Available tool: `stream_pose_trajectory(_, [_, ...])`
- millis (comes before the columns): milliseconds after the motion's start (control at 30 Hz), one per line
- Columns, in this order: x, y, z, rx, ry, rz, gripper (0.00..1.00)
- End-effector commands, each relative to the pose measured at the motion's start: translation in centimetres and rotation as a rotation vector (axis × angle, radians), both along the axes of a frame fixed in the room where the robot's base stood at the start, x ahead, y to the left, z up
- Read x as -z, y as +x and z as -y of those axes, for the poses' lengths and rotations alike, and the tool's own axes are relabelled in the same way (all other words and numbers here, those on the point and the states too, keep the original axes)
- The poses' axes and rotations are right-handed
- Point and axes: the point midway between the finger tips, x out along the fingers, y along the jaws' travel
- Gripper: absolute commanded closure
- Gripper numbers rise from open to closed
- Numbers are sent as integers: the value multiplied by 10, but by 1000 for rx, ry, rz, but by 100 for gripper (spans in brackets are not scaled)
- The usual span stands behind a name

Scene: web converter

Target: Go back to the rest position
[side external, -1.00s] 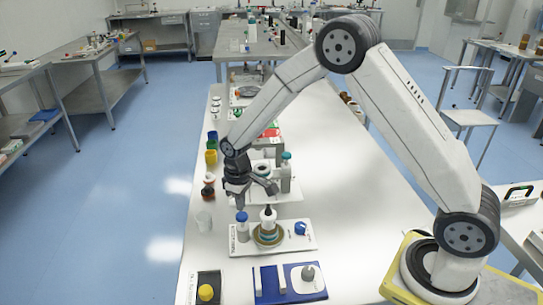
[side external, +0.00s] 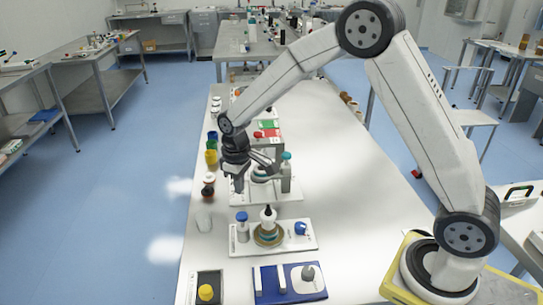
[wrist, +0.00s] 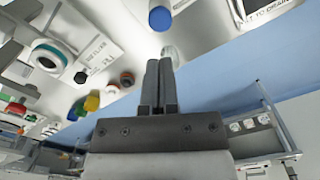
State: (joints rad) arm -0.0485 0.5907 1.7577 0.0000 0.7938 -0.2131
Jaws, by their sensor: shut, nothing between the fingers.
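My gripper (side external: 240,178) is above the white bench (side external: 345,190), over the left part of the middle white tray. In the wrist view its two fingers (wrist: 158,72) are together with nothing between them. The blue cap also shows in the wrist view (wrist: 160,18), beyond the fingertips. The gripper is apart from all of these.
A row of coloured jars, among them a yellow one (side external: 211,157), stands along the bench's left edge. A teal-capped bottle (side external: 286,170) stands right of the gripper. A blue board (side external: 290,285) lies at the front.

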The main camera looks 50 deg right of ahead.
Motion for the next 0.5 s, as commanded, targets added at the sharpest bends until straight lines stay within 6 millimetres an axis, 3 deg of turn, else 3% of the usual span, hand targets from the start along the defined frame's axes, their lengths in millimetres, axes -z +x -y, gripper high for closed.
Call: stream_pose_trajectory(500, [-5, -10, 2, 16, 1, 15, 100])
